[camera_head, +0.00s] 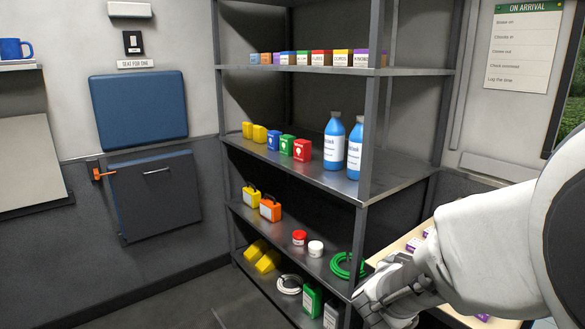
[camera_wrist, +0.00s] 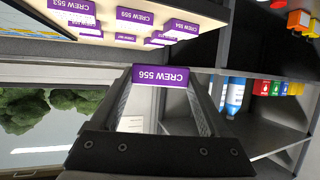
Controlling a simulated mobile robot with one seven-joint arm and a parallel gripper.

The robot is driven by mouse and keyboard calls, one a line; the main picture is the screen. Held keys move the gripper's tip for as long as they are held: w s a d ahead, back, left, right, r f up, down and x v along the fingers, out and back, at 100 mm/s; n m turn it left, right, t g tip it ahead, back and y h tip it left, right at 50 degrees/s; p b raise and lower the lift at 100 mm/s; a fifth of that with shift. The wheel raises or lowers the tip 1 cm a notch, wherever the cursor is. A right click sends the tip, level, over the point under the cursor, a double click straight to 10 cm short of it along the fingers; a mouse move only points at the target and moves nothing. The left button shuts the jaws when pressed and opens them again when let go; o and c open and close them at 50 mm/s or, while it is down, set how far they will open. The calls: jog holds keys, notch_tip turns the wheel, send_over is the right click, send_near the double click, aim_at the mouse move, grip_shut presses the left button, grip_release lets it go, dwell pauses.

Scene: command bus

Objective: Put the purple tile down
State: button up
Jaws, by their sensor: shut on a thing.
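My gripper (camera_wrist: 167,88) is shut on a purple tile (camera_wrist: 160,75) marked CREW 556, which reads upside down between the fingertips in the wrist view. In the head view my gripper (camera_head: 385,295) is at the lower right, in front of the shelf's right end, and the held tile cannot be made out. A pale board (camera_head: 402,243) lies partly behind my arm, with other purple tiles on it. The board (camera_wrist: 92,38) also shows at the top left of the wrist view, bearing several purple tiles (camera_wrist: 72,6). The held tile appears apart from it.
A dark metal shelf unit (camera_head: 372,115) stands close to the left of my gripper. It holds blue bottles (camera_head: 334,140), small coloured boxes, a green coil (camera_head: 347,266) and jars. A blue fold-up seat (camera_head: 138,108) is on the wall. Floor at lower left is clear.

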jog(key=w+a+f+n+t+y, duration=0.25)
jog(key=a+f, duration=0.35)
jog(key=a, duration=0.3)
notch_tip(320, 180, up, 21)
jog(key=w+p, duration=0.1)
jog(key=p, duration=2)
jog(key=shift+a+n+g+y, duration=0.2)
jog(key=shift+n+g+y, duration=0.25)
jog(key=shift+d, duration=0.15)
